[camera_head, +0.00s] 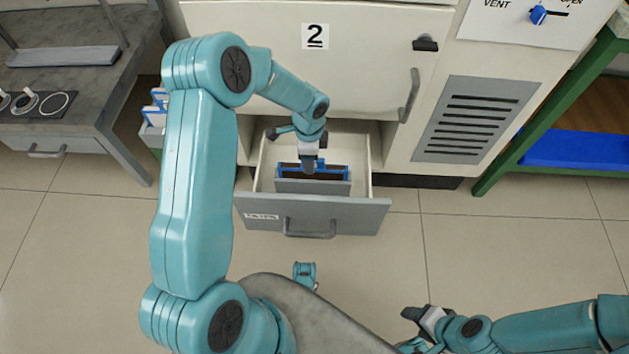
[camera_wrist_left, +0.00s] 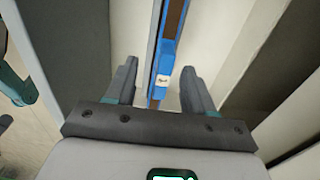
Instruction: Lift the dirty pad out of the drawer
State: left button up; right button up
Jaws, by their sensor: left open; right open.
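The dirty pad (camera_head: 335,172), a blue frame with a dark brown face, stands on edge in the open drawer (camera_head: 345,212). It also shows in the left wrist view (camera_wrist_left: 168,50) as a blue strip with a small white label. My left gripper (camera_head: 308,165) is over the pad from above. In the left wrist view its open fingers (camera_wrist_left: 158,80) lie on either side of the pad's blue end, with gaps showing; I cannot tell how far below them the pad is. My right gripper (camera_head: 422,316) is open and empty, low at the right, away from the drawer.
A grey plate (camera_head: 312,188) stands in front of the pad inside the drawer. The cabinet (camera_head: 365,60) marked 2 rises behind, with a handle (camera_head: 409,95) and a vent grille (camera_head: 475,120). A grey bench stands left, a green-framed rack right.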

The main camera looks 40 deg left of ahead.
pick_arm(q)
jog(key=shift+f, duration=0.7)
jog(key=f+b, duration=0.2)
jog(key=f, duration=0.1)
jog(key=f+b, duration=0.1)
jog(key=f, duration=0.1)
jog(key=shift+w+d, duration=0.15)
jog(key=shift+w, duration=0.25)
grip_shut()
